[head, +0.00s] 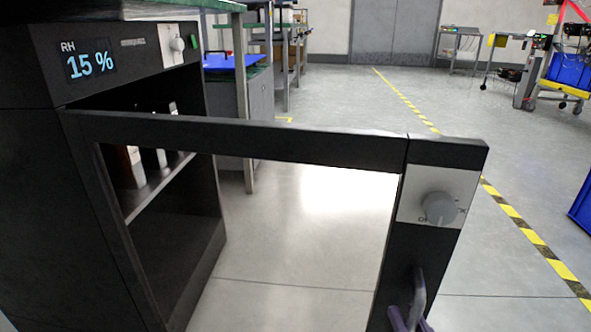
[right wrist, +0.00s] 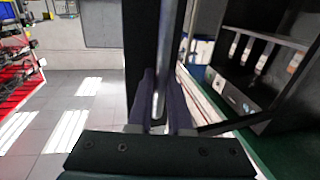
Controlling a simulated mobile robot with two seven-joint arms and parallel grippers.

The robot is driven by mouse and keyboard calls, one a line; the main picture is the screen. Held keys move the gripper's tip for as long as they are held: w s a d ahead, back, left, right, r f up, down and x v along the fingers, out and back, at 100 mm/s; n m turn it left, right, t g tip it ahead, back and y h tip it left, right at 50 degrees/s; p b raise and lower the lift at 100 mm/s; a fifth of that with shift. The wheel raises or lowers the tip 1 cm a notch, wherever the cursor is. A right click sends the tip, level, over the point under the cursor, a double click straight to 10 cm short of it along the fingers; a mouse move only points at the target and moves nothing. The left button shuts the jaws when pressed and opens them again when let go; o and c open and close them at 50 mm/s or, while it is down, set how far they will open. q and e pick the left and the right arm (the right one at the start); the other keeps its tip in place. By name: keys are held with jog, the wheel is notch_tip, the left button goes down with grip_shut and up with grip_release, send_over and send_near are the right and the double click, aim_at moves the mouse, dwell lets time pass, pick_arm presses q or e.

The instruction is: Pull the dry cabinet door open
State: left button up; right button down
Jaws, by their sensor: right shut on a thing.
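The dry cabinet (head: 60,190) stands at the left of the head view, with a display reading RH 15 %. Its dark-framed door (head: 260,137) is swung well out from the cabinet front, and the inside shows behind it. A round grey knob (head: 439,208) sits on a pale plate near the door's free edge. Below it is the grey bar handle (head: 418,292). My right gripper (head: 408,319) is at the bottom edge of the head view, shut on this handle. In the right wrist view its two fingers (right wrist: 161,105) flank the upright handle bar (right wrist: 166,60). My left gripper is not in view.
A shelf (head: 160,180) inside the cabinet holds a few upright items. Open grey floor (head: 320,250) lies beyond the door, with a yellow-black striped line (head: 530,237) at right. A blue bin (head: 582,205) is at the right edge.

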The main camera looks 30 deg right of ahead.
jog(key=shift+s+a+f, duration=0.1)
jog(key=shift+a, duration=0.1)
jog(key=shift+d, duration=0.1)
jog(key=c, duration=0.8)
grip_release()
jog(key=shift+c, duration=0.2)
jog(key=v, duration=1)
jog(key=shift+p, duration=0.35)
